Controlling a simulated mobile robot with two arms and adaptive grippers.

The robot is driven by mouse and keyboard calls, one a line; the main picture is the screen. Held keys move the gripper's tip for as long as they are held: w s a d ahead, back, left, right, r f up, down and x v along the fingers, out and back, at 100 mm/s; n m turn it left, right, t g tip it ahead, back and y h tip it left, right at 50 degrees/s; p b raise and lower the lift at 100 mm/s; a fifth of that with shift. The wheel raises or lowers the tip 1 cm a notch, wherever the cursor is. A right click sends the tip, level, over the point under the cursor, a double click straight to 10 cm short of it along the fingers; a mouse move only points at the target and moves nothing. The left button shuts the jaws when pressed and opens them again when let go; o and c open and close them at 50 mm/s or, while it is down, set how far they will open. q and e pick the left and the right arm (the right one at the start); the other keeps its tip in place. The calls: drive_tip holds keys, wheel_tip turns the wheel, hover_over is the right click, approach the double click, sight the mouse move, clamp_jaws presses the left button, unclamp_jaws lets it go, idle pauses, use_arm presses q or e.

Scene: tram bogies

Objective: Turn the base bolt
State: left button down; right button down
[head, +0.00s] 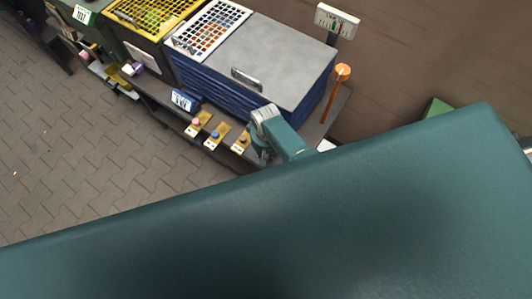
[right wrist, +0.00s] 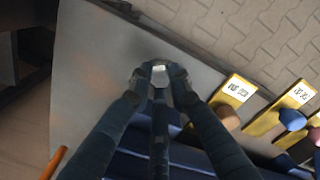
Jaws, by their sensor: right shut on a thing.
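My right gripper (head: 261,155) is low over the dark shelf in front of the blue cabinet, right of the yellow plates. In the right wrist view my right gripper (right wrist: 160,80) is shut on a small pale piece (right wrist: 159,74) between its fingertips. I cannot tell whether this piece is the base bolt, as the fingers cover most of it. The shelf's grey surface (right wrist: 95,55) lies below the gripper, close to its edge over the paved floor. My left gripper is not in view.
Yellow plates with a brown knob (right wrist: 228,118), a blue knob (right wrist: 292,118) and a pink knob (head: 195,121) stand beside the gripper. The blue cabinet (head: 215,85) is behind, an orange-headed tool (head: 342,72) at right. A large teal surface hides the lower head view.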

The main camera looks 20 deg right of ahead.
drive_tip(key=shift+m, duration=0.6)
drive_tip(key=c, duration=1.6)
unclamp_jaws()
wheel_tip(320, 180, up, 12)
